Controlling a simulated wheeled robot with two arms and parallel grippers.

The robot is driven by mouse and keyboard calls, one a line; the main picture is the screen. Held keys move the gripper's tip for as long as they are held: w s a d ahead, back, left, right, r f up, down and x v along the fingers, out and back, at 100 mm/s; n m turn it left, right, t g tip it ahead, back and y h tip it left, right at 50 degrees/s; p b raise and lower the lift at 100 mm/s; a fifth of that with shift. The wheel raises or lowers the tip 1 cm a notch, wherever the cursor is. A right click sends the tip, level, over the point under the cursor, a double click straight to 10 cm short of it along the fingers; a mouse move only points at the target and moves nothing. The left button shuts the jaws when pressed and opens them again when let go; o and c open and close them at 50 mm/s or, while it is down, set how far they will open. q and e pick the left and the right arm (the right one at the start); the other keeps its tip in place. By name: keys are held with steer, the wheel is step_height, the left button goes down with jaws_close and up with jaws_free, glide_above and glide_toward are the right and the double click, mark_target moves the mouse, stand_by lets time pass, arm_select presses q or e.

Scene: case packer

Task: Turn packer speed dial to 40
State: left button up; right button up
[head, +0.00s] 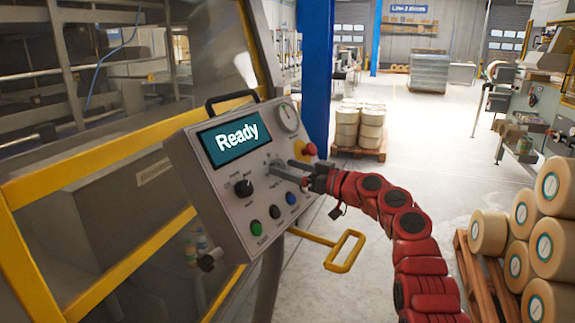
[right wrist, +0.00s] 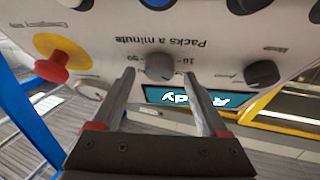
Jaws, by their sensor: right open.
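The packer's control panel (head: 215,190) is tilted, with a lit screen (head: 229,136) reading "Ready". In the head view the fingers largely cover the dial. My right gripper (head: 284,170) is open in front of the panel. In the right wrist view its fingertips (right wrist: 161,77) lie on either side of the dial, with gaps visible between fingers and knob. My left gripper is not in view.
A black selector knob (head: 243,188) sits left of the dial. A red emergency stop (head: 308,149) on yellow and a gauge (head: 287,117) sit on the right. Green, black and blue buttons (head: 274,212) lie below. A yellow handle (head: 345,251) juts out below the panel.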

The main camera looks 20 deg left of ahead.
steer(key=shift+w+a+f, duration=0.1)
steer(key=shift+w+a, duration=0.05)
steer(key=shift+a, duration=0.1)
jaws_close()
stand_by(0.3)
